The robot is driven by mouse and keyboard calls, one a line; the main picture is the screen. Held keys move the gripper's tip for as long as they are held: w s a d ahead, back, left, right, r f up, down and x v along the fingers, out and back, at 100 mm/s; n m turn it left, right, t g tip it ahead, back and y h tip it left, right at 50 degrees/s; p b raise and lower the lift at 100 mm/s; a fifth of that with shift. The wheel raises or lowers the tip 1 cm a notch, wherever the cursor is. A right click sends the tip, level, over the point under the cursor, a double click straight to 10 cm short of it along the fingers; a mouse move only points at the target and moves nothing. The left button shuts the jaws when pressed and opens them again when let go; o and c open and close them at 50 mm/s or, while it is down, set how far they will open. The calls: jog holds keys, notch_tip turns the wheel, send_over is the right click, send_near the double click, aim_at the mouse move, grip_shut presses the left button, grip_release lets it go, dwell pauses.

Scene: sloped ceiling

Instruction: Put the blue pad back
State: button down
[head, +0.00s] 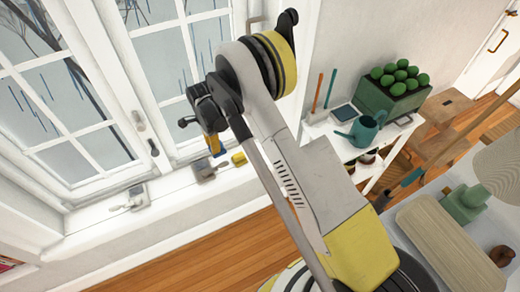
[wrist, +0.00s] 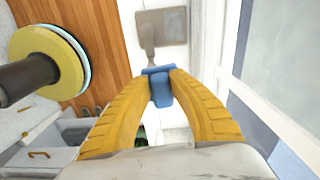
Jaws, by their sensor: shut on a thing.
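My gripper (wrist: 160,74) is shut on the blue pad (wrist: 160,87), which sits between the two yellow fingertips in the wrist view. The pad has a wider top edge and a narrower body below it. In the head view my gripper (head: 213,143) is by the window, above the white sill, and a small bit of the pad (head: 221,153) shows beside the fingers. A grey flat tool (wrist: 174,24) with a handle lies just beyond the pad in the wrist view. I cannot tell whether the pad touches anything.
Grey tools lie on the sill, one near my gripper (head: 205,169) and another farther left (head: 131,199). The window (head: 130,75) is close behind. A white table (head: 345,150) holds a teal watering can (head: 360,132), a dark-screened tablet (head: 344,117) and a green crate (head: 388,98).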

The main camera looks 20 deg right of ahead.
jog(key=w+d+b, duration=0.2)
jog(key=d, duration=0.7)
jog(key=w+d+b, duration=0.2)
jog(key=d, duration=0.6)
jog(key=f+b, duration=0.2)
jog(key=f, duration=0.1)
jog(key=d+f+b, duration=0.1)
jog(key=f+b, duration=0.1)
jog(key=f, duration=0.2)
jog(key=f+b, duration=0.2)
jog(key=f, duration=0.2)
jog(key=shift+d+f, duration=0.2)
jog(key=shift+d, duration=0.05)
jog(key=shift+r, duration=0.1)
jog(key=c, duration=1.3)
grip_release()
